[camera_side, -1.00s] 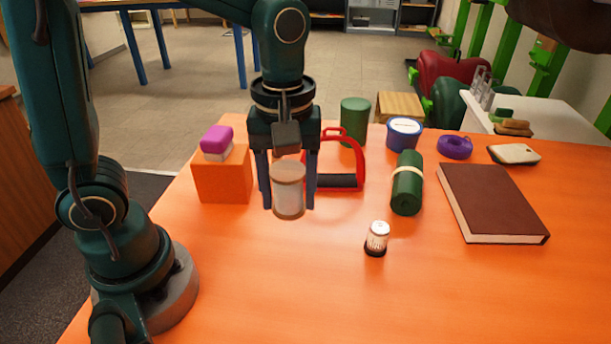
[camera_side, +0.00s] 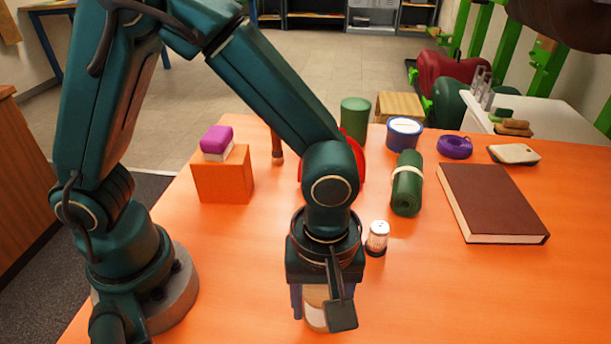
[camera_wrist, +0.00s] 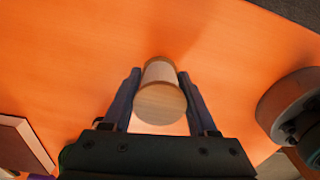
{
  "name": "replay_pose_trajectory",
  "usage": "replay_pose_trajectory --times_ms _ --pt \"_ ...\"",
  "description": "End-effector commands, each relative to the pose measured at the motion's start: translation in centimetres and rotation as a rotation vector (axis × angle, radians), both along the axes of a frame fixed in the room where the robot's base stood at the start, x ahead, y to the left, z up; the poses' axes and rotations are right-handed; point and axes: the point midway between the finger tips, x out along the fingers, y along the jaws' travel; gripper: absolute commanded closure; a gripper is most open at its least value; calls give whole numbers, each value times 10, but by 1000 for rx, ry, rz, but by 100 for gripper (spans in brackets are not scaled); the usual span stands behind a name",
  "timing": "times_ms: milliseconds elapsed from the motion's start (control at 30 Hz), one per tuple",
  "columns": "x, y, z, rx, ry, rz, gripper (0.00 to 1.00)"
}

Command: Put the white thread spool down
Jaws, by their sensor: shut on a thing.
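The white thread spool (camera_side: 316,313) has pale wooden ends and is low over the front of the orange table, partly hidden behind my gripper. My gripper (camera_side: 322,302) points down and is shut on the spool. In the wrist view the spool (camera_wrist: 160,72) sits upright between the two fingers of my gripper (camera_wrist: 160,95), with its round wooden end toward the camera. I cannot tell whether its lower end touches the table.
A small white-topped shaker (camera_side: 377,236) stands just behind my gripper to the right. A green roll (camera_side: 407,184) and a brown book (camera_side: 491,203) lie farther right. An orange block (camera_side: 222,182) carries a purple-and-white piece (camera_side: 216,142). The front table around the spool is clear.

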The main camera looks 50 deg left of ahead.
Motion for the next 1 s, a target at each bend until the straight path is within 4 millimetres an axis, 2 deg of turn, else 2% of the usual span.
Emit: replay_pose_trajectory --times_ms 100,500,533,600,1000 --pt "0 1 -13 2 2 0 97" --pt "0 1 -17 1 1 0 97" --pt "0 1 -18 0 0 0 38" --pt "0 0 -17 0 0 -1 11" --pt "1 0 -13 -1 -2 -1 11"
